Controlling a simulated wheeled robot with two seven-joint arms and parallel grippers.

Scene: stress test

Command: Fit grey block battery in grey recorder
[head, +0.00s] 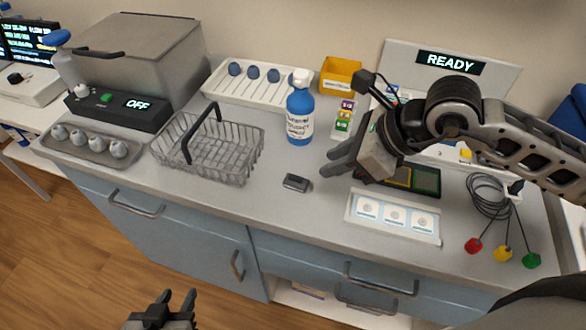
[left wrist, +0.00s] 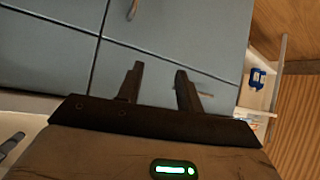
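A small dark grey block-like item (head: 297,183) lies on the counter left of the white card tray. I cannot tell whether it is the battery or the recorder, and I cannot make out the other one. My right gripper (head: 328,162) is above the counter, to the right of and behind that item, not touching it. Its two fingers point left, stand apart and show nothing between them. My left gripper (head: 177,296) is low in front of the cabinet, open and empty. The left wrist view also shows its spread fingers (left wrist: 158,85) before the blue cabinet doors.
A wire basket (head: 187,168), a blue bottle (head: 300,115) and a tray with three white cards (head: 389,234) surround the item. A READY display (head: 418,80) and coiled cables (head: 487,192) are at right. Bare counter lies around the item.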

